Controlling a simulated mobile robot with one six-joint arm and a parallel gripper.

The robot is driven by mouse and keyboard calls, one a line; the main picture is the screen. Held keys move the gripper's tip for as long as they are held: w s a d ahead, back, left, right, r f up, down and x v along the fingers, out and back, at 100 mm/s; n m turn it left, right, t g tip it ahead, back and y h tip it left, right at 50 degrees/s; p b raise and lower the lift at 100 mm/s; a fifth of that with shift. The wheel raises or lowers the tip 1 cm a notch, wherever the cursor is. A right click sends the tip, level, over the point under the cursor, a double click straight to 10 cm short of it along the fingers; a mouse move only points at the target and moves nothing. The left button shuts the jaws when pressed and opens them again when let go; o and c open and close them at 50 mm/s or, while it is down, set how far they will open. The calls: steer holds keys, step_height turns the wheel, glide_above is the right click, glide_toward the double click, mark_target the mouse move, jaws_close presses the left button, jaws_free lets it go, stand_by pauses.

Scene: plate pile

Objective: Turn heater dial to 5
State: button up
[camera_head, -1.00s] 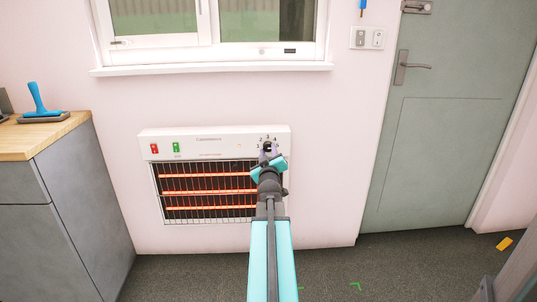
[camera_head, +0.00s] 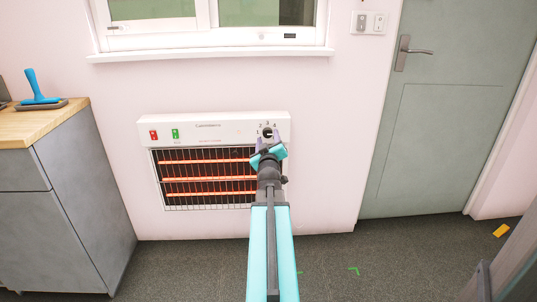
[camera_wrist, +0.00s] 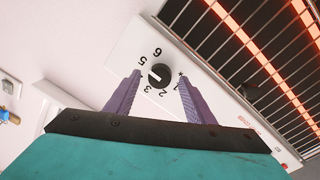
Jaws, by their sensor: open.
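The white wall heater (camera_head: 215,130) has glowing red bars behind a black grille. Its dial (camera_head: 267,132) is at the upper right of its panel. In the wrist view the dial (camera_wrist: 160,75) is a round black knob with a white pointer line, ringed by printed numbers. The pointer faces left and slightly up, near the 5 side; the exact setting is hard to tell. My gripper (camera_wrist: 159,76) is open, with one purple finger on each side of the dial. Whether they touch it is unclear. In the head view my gripper (camera_head: 269,140) partly covers the dial area.
A red switch (camera_head: 153,135) and a green switch (camera_head: 175,133) are on the panel's left. A grey cabinet (camera_head: 75,190) stands left of the heater, and a closed door (camera_head: 440,130) is at the right. The window sill (camera_head: 210,57) runs above the heater.

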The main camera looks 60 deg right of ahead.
steer(key=shift+v, duration=1.15)
steer(key=shift+r+p, duration=0.2)
steer(key=shift+p, duration=1.1)
steer(key=p+v, duration=0.2)
steer(key=p, duration=0.5)
steer(key=shift+s+a, duration=0.15)
steer(key=p, duration=0.6)
steer(key=shift+s+a+f, duration=0.1)
steer(key=shift+s+a, duration=0.15)
steer(key=shift+a, duration=0.1)
steer(key=p+v, duration=0.1)
steer(key=p, duration=0.5)
steer(key=shift+s+a, duration=0.15)
steer(key=shift+a, duration=0.2)
steer(key=shift+p+v, duration=2.75)
steer(key=shift+p, duration=0.7)
